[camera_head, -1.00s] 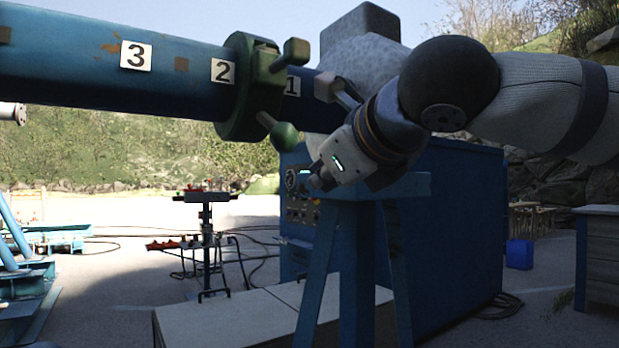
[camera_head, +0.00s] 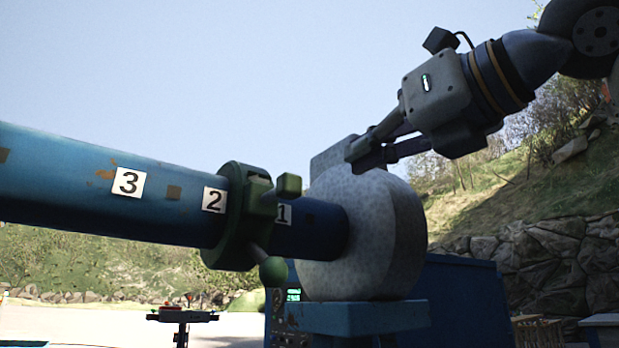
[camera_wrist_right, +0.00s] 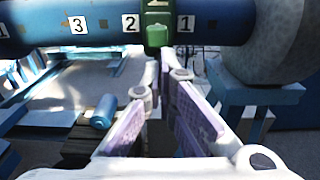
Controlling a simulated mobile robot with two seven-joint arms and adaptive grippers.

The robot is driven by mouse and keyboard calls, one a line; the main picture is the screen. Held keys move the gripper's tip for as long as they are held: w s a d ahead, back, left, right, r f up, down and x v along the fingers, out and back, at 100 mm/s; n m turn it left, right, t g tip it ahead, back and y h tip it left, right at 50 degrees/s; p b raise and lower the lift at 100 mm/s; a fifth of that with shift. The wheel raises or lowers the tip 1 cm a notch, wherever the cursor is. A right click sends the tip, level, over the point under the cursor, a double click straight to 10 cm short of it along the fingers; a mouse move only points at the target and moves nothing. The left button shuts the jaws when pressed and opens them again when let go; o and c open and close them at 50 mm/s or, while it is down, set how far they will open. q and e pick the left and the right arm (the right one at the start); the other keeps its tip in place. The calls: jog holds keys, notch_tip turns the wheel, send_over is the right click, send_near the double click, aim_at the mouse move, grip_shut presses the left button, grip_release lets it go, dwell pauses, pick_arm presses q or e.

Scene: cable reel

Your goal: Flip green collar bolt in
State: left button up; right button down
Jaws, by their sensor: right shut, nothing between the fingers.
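The green collar (camera_head: 230,216) sits around the blue pipe (camera_head: 70,185) between labels 2 and 1. A green block-shaped piece (camera_head: 289,186) sticks out at its upper right. A rod with a green ball knob (camera_head: 272,270) points down from its lower right. I cannot tell which of these is the bolt. The collar also shows at the top of the right wrist view (camera_wrist_right: 157,22). My right gripper (camera_head: 353,158) is shut and empty, above and to the right of the collar and apart from it. My left gripper is not in view.
A pale, rounded block (camera_head: 375,235) takes the pipe's right end, close below my right gripper. It rests on a blue stand (camera_head: 375,318). A blue cabinet (camera_head: 465,300) stands behind. The space above the pipe is open.

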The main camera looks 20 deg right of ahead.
aim_at(298, 186)
jog(key=x, duration=1.1)
jog(key=x, duration=0.3)
jog(key=shift+w+a+f, duration=0.1)
jog(key=shift+w, duration=0.15)
